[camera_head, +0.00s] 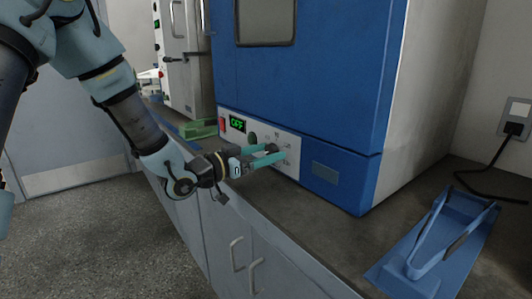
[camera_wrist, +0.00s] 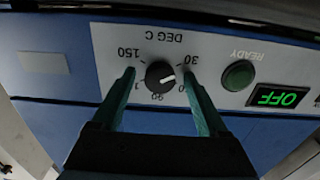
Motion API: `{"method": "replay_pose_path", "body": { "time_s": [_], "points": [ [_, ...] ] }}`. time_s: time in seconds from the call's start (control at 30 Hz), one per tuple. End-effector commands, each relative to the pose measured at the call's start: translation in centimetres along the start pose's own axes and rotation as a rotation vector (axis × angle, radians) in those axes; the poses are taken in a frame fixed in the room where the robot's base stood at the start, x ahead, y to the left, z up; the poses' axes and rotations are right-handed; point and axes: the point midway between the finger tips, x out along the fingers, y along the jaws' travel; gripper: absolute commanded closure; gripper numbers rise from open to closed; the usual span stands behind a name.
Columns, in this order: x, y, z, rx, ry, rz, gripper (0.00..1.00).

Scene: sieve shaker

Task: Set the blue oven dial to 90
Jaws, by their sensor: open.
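The blue oven (camera_head: 300,75) stands on the counter, with a pale control panel along its lower front. Its black dial (camera_wrist: 160,75) is in the middle of the upside-down wrist view, with a white mark on its right side, on the side of the 30 and away from the 90 below the dial. The numbers 30, 150 and 90 are readable; others are partly hidden by my fingers. My gripper (camera_wrist: 156,76) is open, one teal finger on each side of the dial, with visible gaps. In the head view my gripper (camera_head: 274,154) reaches the panel.
The green display (camera_wrist: 278,97) reads OFF, beside a round green READY lamp (camera_wrist: 238,75). A red switch (camera_head: 222,125) is at the panel's left. A blue stand (camera_head: 440,245) lies on the counter at right, and a green object (camera_head: 200,128) sits left of the oven.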

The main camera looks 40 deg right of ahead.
Motion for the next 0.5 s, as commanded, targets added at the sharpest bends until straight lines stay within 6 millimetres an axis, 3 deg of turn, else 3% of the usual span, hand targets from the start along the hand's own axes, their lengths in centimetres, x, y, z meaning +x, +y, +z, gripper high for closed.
{"method": "replay_pose_path", "body": {
  "time_s": [0.1, 0.5],
  "points": [
    [-0.02, 0.00, 0.00, 0.000, 0.000, 0.000, 0.23],
    [-0.04, 0.00, -0.01, 0.000, 0.000, 0.000, 0.68]
  ]
}}
